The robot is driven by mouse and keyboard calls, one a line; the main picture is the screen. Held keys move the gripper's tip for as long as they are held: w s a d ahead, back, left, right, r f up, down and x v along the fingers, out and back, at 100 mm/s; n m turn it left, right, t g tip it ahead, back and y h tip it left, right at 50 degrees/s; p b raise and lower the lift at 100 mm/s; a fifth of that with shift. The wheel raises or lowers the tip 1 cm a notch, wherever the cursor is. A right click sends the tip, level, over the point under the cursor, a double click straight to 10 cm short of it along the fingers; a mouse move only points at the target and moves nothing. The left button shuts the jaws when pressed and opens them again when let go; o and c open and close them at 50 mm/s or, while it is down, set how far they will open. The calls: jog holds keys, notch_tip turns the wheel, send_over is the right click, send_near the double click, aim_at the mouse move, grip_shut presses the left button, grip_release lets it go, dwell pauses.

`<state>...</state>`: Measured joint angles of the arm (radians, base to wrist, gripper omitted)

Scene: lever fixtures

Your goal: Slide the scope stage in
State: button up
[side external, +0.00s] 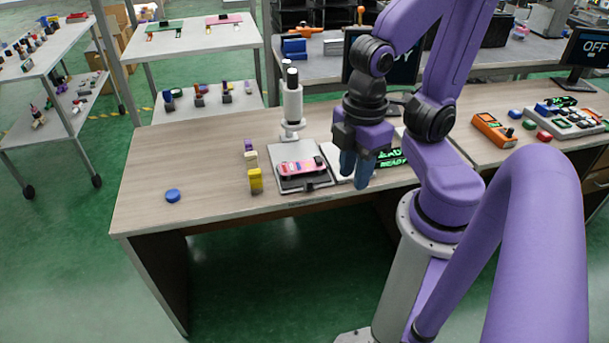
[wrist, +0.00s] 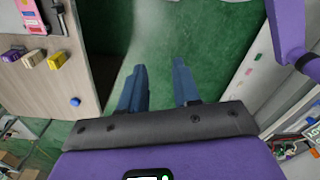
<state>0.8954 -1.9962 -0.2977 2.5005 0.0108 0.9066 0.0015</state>
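The microscope (side external: 292,105) is a white upright column on the desk. In front of it, its flat grey stage (side external: 284,188) carries a pink board (side external: 301,168). The stage sticks out toward the desk's front edge. In the wrist view the pink board (wrist: 32,12) shows at the top left corner, partly cut off. My gripper (side external: 353,175) hangs to the right of the stage, apart from it, with blue fingers pointing down. In the wrist view my gripper (wrist: 159,68) has its fingers spread with nothing between them, over the green floor.
Small purple, cream and yellow blocks (side external: 255,180) stand left of the stage. A blue disc (side external: 173,196) lies farther left, with clear desk around it. A display reading READY (side external: 393,160) is behind my gripper. An orange device (side external: 493,130) sits at the right.

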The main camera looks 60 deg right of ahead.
jog(key=shift+o, duration=0.5)
jog(key=s+a+f+m+g+y, duration=0.1)
jog(key=a+f+m, duration=0.1)
jog(key=a, duration=0.7)
jog(key=shift+s+a+f+m+g+y, duration=0.3)
jog(key=shift+s+a+f+y, duration=0.1)
jog(key=shift+f, duration=0.5)
jog(key=a+f+m+y, duration=0.1)
jog(key=a+f+m, duration=0.3)
jog(key=a+f, duration=0.25)
jog(key=m+t+h, duration=1.4)
jog(key=m+h, duration=0.1)
jog(key=h, duration=0.1)
send_near(310, 183)
jog(key=x, duration=1.1)
